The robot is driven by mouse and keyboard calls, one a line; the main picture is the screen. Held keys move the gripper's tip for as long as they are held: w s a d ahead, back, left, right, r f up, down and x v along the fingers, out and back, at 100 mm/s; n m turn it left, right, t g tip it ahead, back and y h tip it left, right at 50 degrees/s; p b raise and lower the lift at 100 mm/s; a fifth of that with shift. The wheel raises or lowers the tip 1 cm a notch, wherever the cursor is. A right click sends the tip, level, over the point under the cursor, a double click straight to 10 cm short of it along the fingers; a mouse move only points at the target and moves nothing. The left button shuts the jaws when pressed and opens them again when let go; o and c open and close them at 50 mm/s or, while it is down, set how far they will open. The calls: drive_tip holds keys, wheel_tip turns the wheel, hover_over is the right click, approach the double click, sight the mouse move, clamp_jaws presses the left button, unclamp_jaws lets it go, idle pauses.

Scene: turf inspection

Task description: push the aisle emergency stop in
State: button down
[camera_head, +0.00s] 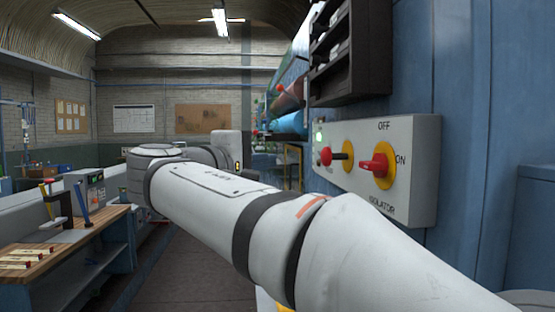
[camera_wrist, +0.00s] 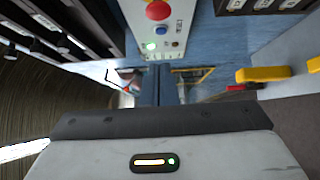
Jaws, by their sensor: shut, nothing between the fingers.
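A red mushroom-headed button (camera_head: 326,156) stands out from the left part of a grey wall box (camera_head: 412,140), on a dark stem in front of a yellow disc (camera_head: 347,155). In the wrist view a red round button (camera_wrist: 158,10) sits at the top on a grey panel, with a blue button (camera_wrist: 161,30) and a lit green lamp (camera_wrist: 150,46) below it. I cannot tell for certain that both views show the same button. My gripper (camera_wrist: 157,86) is shut and empty, its fingers apart from the red button. In the head view its fingers are hidden.
A red rotary isolator knob (camera_head: 378,166) on a yellow disc, marked OFF and ON, sits beside the button. A black rack (camera_head: 350,50) hangs above the box. A wooden workbench (camera_head: 70,245) stands at left. The aisle floor (camera_head: 185,275) is clear.

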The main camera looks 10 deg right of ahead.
sight(335, 157)
drive_tip(key=w+d+p, duration=0.2)
drive_tip(key=w+d, duration=0.4)
drive_tip(key=d, duration=0.4)
